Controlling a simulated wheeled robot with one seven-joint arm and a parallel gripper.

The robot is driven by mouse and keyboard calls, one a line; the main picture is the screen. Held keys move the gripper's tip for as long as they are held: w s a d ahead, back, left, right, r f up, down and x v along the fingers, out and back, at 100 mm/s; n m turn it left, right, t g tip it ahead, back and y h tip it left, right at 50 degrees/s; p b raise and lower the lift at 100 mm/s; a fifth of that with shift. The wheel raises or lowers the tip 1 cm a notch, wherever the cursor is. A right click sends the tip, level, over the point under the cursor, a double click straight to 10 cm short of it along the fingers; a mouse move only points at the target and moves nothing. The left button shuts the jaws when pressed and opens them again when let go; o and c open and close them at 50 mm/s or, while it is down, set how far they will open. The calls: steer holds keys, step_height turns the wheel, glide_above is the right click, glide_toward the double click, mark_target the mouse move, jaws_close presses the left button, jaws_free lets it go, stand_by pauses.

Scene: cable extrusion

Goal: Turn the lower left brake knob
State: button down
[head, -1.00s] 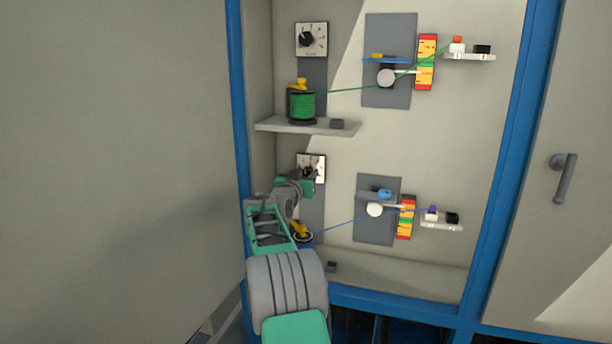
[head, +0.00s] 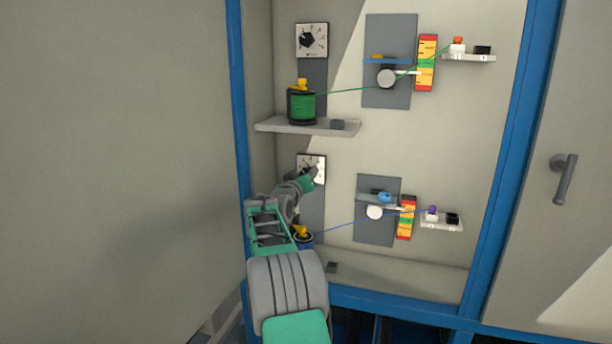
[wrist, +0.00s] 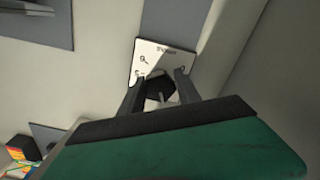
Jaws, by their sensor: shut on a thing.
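The lower left brake knob (wrist: 160,92) is a black knob on a white dial plate (wrist: 160,58). In the wrist view my gripper (wrist: 161,82) has one finger on each side of the knob and is shut on it. In the head view the lower dial plate (head: 303,162) shows above my gripper (head: 309,176), which covers the knob. The knob's pointer mark is partly visible in the wrist view, but its exact setting is hard to read.
The upper dial (head: 311,40) and the green spool (head: 301,106) on its shelf (head: 285,125) are above my arm. A blue cable (head: 355,226) runs right from the lower spool (head: 302,234), close beside my arm. The blue cabinet frame (head: 239,120) stands to the left.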

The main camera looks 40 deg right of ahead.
steer(key=shift+n, duration=1.1)
steer(key=shift+r, duration=0.1)
steer(key=c, duration=0.9)
jaws_free()
steer(key=b+v, duration=0.1)
steer(key=v, duration=0.6)
steer(key=shift+s+a, duration=0.25)
steer(key=shift+a, duration=0.05)
